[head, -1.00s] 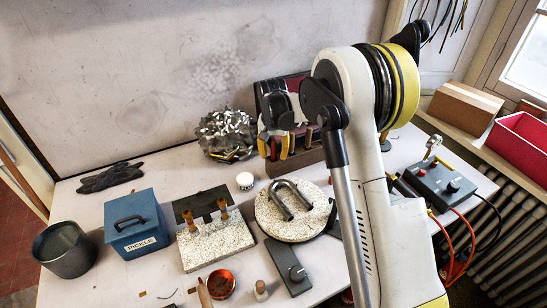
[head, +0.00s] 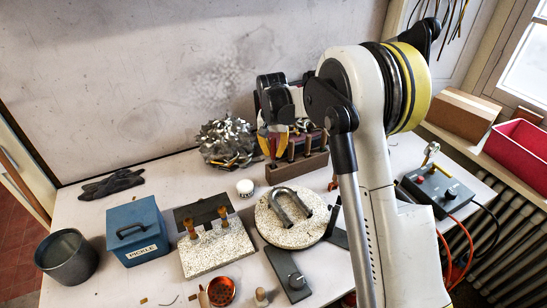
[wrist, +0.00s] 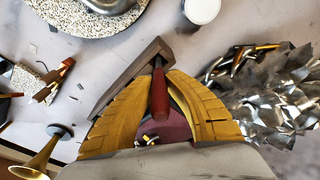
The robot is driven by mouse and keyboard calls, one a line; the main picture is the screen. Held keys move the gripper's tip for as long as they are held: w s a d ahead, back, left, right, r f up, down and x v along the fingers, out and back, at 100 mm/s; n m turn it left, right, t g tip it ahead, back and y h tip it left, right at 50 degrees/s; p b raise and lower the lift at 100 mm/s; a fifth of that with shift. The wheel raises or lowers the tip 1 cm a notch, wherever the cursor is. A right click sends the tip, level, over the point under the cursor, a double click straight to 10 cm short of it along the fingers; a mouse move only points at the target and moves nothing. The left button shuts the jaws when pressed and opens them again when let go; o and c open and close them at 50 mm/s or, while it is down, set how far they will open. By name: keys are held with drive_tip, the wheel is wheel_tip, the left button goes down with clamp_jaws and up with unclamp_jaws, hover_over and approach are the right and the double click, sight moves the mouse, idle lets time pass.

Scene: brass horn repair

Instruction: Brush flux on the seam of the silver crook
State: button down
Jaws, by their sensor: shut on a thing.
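The silver crook (head: 291,207) is a U-shaped tube lying on a round speckled disc (head: 275,232). Only its edge shows at the top of the wrist view (wrist: 105,4). My gripper (head: 274,147) is behind the crook, at the wooden tool rack (head: 283,174). In the wrist view, its yellow fingers (wrist: 160,100) are on either side of a red-handled tool (wrist: 159,92), which they hold at the rack. The tool's tip is hidden, so I cannot tell whether it is a brush. A small white jar (head: 245,187) stands left of the rack; its contents cannot be read.
Crumpled silver metal (head: 226,142) lies just left of my gripper. A speckled block (head: 216,249) with clamps, a blue pickle box (head: 137,232) and a grey pot (head: 66,257) stand to the left. A control box (head: 437,190) is at right.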

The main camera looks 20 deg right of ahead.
sight(272, 137)
drive_tip(key=r, duration=0.1)
drive_tip(key=r+p, duration=0.1)
drive_tip(key=r, duration=0.3)
drive_tip(key=shift+a, duration=0.25)
drive_tip(key=s+a+r+t+p, duration=0.1)
drive_tip(key=s+a+t+p, duration=0.4)
drive_tip(key=a, duration=0.5)
drive_tip(key=shift+g+y, duration=0.4)
drive_tip(key=shift+g, duration=0.1)
drive_tip(key=shift+s+f+b, duration=0.25)
drive_tip(key=shift+f+b, duration=0.5)
drive_tip(key=shift+f, duration=0.8)
drive_tip(key=shift+s+f+b, duration=0.2)
drive_tip(key=shift+f+b, duration=0.55)
drive_tip(key=shift+f, duration=0.8)
drive_tip(key=shift+f+b, duration=0.55)
drive_tip(key=shift+b, duration=0.1)
drive_tip(key=shift+r, duration=0.1)
wheel_tip(272, 137, up, 7)
drive_tip(key=p, duration=0.4)
